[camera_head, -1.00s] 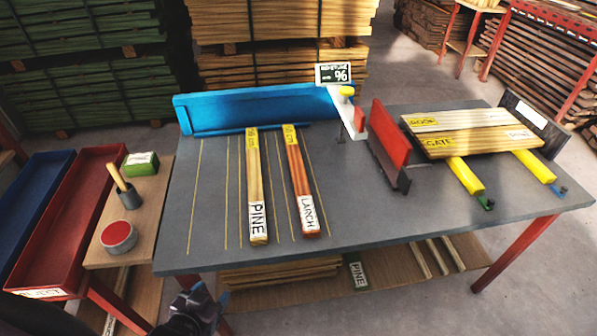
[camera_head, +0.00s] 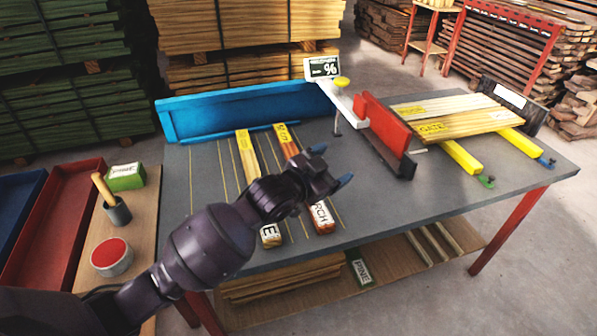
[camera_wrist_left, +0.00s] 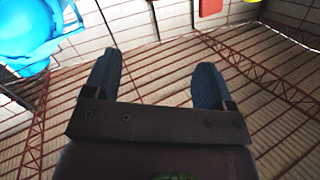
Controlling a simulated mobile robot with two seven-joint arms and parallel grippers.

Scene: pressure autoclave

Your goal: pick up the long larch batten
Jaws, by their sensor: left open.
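The larch batten (camera_head: 282,139) is the reddish-brown strip with a white end label, lying on the grey table (camera_head: 380,192) to the right of the pale pine batten (camera_head: 245,160). My forearm also covers part of the pine batten. In the left wrist view the open fingers (camera_wrist_left: 155,85) point up towards the roof, with nothing between them. My right gripper is not in view.
A blue fence (camera_head: 230,110) runs along the table's back left. A red block (camera_head: 384,125) and a stack of yellowish boards (camera_head: 455,118) stand to the right.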

